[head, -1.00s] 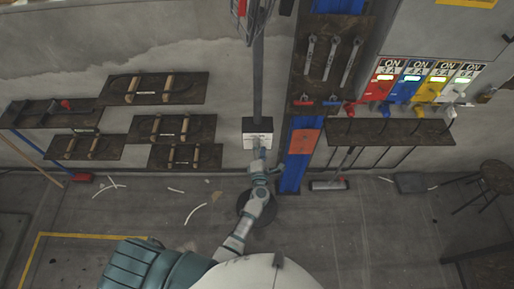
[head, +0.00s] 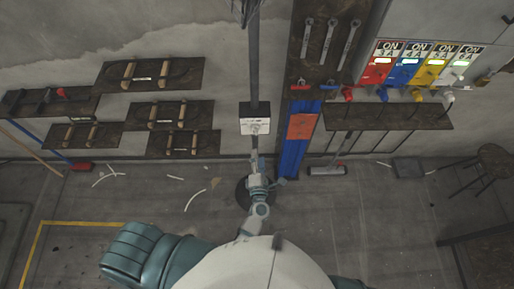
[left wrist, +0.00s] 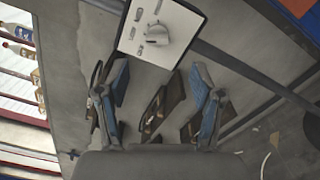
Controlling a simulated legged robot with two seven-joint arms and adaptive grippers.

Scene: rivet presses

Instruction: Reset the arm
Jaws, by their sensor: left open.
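My left arm reaches toward the wall in the head view, with its gripper (head: 254,158) just below a white switch box (head: 254,126). My right gripper is not in view.
Dark wall shelves (head: 180,115) with wooden handles hang left of the box. Wrenches (head: 327,40) hang on a board to the right. Coloured ON switch panels (head: 420,62) stand farther right above a dark shelf (head: 400,117). A stool (head: 492,160) stands at the right.

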